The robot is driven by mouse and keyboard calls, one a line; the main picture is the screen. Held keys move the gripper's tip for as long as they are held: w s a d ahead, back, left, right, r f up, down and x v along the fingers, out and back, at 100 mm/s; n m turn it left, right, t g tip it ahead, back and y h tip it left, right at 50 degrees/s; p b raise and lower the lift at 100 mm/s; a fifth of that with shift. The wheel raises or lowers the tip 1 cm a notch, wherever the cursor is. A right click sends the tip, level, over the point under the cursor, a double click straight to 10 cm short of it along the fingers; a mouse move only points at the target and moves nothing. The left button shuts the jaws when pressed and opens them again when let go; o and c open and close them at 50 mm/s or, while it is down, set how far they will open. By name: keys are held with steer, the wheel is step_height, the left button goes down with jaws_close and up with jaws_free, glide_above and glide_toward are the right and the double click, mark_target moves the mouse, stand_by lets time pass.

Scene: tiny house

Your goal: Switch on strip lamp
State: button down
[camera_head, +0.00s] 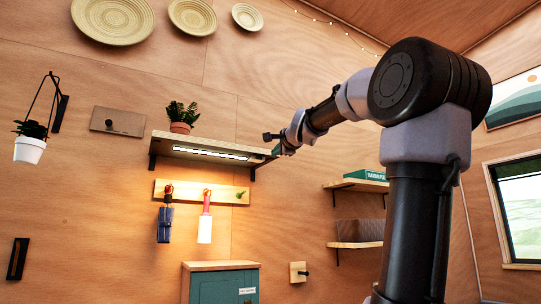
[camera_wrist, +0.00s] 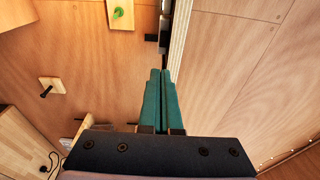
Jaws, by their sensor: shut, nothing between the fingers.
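The strip lamp (camera_head: 210,153) is a long white bar under the wall shelf (camera_head: 168,137) in the head view. It glows, and warm light falls on the wall below it. My gripper (camera_head: 276,150) is at the right end of the shelf. In the wrist view my gripper (camera_wrist: 160,72) has its teal fingers together with nothing between them. The fingertips are beside the shelf's pale edge (camera_wrist: 181,35). A dark fitting (camera_wrist: 164,35) shows just ahead of the fingertips; I cannot tell if they touch it. No lamp switch can be made out.
A potted plant (camera_head: 181,117) stands on the shelf. A peg board (camera_head: 225,192) with hanging tools is below the lamp. Smaller shelves (camera_head: 357,185) are at right. The wall between is bare.

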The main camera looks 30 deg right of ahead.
steer(key=s+d, duration=0.1)
steer(key=s, duration=0.6)
stand_by(0.4)
steer(key=s+a+f+n+g+y, duration=0.1)
steer(key=s+a+f+n+g, duration=0.2)
steer(key=f, duration=1)
steer(key=s+a+f+n+g+y, duration=0.1)
steer(key=s+a+f+n+g, duration=0.3)
steer(key=f, duration=0.9)
steer(key=s+a+f+n+g+y, duration=0.1)
steer(key=s+a+f+n+g, duration=0.3)
steer(key=s+a+f+n, duration=0.4)
step_height(320, 180, down, 6)
steer(key=s+a, duration=0.1)
steer(key=a, duration=0.1)
steer(key=shift+s+a+y, duration=0.25)
steer(key=shift+a+y, duration=0.1)
steer(key=shift+y, duration=0.05)
steer(key=shift+r, duration=0.2)
